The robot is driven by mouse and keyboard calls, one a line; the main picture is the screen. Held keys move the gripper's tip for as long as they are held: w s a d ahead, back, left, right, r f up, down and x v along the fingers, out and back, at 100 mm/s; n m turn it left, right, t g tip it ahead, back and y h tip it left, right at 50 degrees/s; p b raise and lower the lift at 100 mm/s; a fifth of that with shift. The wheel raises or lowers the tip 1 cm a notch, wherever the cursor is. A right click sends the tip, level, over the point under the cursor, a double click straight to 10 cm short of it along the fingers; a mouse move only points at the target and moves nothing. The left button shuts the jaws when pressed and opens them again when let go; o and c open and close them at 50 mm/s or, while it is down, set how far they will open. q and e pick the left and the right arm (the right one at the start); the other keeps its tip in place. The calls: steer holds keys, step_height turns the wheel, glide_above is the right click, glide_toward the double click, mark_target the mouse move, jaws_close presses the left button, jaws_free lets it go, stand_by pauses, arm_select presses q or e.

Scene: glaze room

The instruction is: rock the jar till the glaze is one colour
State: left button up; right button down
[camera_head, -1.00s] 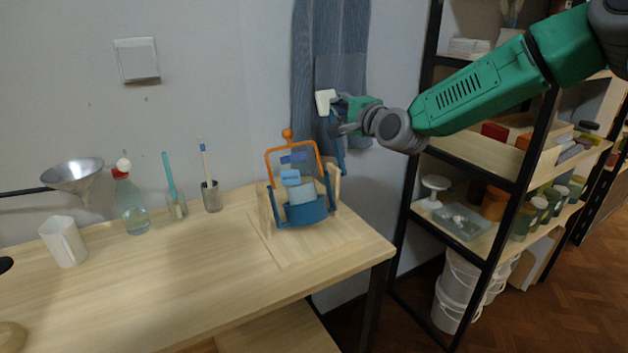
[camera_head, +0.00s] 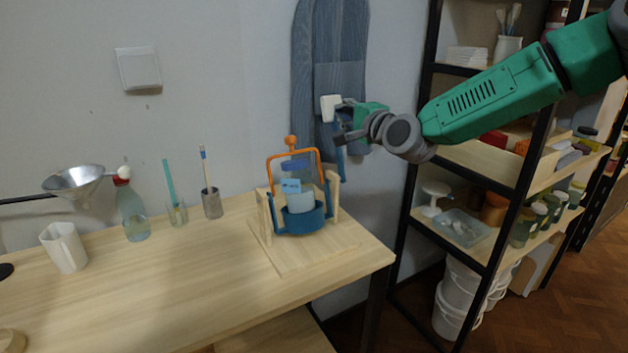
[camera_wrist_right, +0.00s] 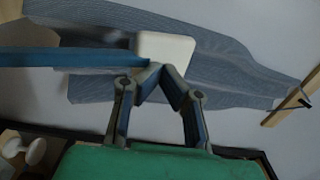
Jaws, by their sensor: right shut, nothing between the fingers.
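The jar (camera_head: 300,203) has a blue lid and a blue label. It sits close to upright in a blue cradle (camera_head: 303,222) under an orange handle frame (camera_head: 291,151), between wooden posts on a board. Its lower part looks pale blue and its upper part greyer; I cannot tell whether the glaze is even. My right gripper (camera_head: 340,132) is shut and empty, above and to the right of the cradle, apart from the handle. The right wrist view shows its fingertips (camera_wrist_right: 156,68) together. My left gripper is out of view.
A striped apron (camera_head: 328,60) hangs behind the gripper, with a white block (camera_head: 331,107) close to the fingers. A black-framed shelf is right. The front table is clear.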

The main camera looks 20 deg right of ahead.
steer(key=s, duration=0.3)
steer(key=s+p, duration=0.1)
steer(key=s, duration=0.1)
steer(key=shift+s+d+r, duration=0.15)
steer(key=shift+s+d, duration=0.1)
steer(key=shift+d, duration=0.05)
steer(key=s, duration=0.2)
steer(key=s+a+p, duration=0.1)
steer(key=s+r, duration=0.1)
steer(key=s, duration=0.1)
steer(key=shift+s+a+p, duration=0.3)
steer(key=shift+p, duration=0.05)
steer(key=shift+f, duration=0.1)
